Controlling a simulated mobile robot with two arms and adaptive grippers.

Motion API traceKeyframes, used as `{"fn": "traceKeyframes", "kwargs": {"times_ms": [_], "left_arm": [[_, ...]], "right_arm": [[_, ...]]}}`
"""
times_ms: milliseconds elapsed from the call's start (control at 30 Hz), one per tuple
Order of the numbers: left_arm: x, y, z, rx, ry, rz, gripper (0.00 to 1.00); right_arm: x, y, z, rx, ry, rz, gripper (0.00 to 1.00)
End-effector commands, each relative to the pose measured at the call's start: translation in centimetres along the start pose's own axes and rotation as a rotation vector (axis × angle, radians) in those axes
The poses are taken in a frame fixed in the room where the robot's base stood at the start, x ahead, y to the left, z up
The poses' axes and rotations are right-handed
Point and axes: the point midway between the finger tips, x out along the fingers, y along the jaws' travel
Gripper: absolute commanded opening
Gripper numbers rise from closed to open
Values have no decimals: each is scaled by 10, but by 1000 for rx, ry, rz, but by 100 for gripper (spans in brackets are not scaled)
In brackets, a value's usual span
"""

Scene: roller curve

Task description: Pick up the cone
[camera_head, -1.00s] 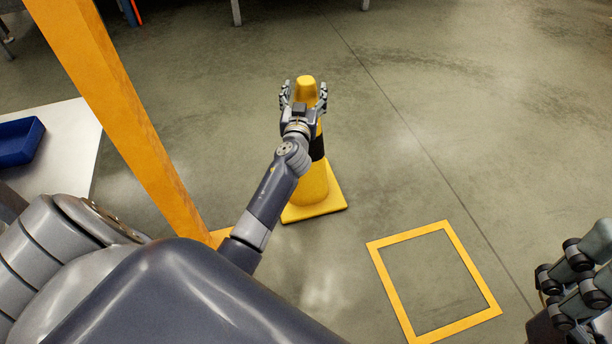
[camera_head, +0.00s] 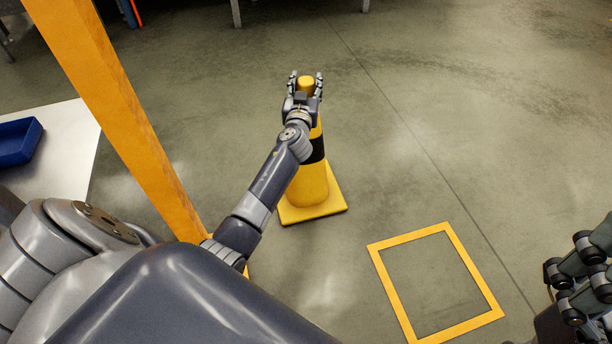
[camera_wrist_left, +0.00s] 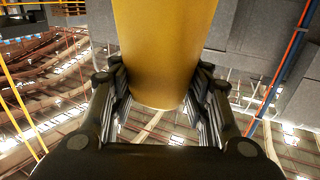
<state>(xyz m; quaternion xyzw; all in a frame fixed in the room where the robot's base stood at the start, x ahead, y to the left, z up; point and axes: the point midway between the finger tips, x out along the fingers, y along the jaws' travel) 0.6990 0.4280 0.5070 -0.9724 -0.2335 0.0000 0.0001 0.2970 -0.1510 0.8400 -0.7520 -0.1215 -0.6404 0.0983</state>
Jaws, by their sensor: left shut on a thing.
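The yellow cone (camera_head: 309,185) with a black band stands upright on its square yellow base on the floor in the head view. My left gripper (camera_head: 306,84) is at the cone's top, with its fingers on both sides and shut on it. In the left wrist view the cone's yellow body (camera_wrist_left: 165,50) fills the upper middle between the fingers of my left gripper (camera_wrist_left: 162,95). My right gripper (camera_head: 582,280) shows in part at the right edge, away from the cone. How far its fingers are closed is unclear.
A yellow square outline (camera_head: 375,265) is marked on the floor right of the cone, its inside empty. A yellow post (camera_head: 120,110) rises at left. A white table (camera_head: 75,150) with a blue bin (camera_head: 18,142) stands beyond it. The floor behind the cone is clear.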

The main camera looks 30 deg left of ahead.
Motion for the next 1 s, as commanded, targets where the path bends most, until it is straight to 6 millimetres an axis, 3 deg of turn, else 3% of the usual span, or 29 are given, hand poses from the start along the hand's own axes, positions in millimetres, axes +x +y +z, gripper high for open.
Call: {"fn": "traceKeyframes", "kwargs": {"times_ms": [333, 800, 1000], "left_arm": [[1, 0, -12, -2, 10, 1, 0], [1, 0, -46, -3, 13, 2, 0], [-16, -2, -44, -2, 10, 2, 0]], "right_arm": [[4, 0, -2, 0, 4, 2, 100], [3, 1, -2, 5, -52, 20, 100], [6, 0, -3, 5, -56, 20, 100]]}}
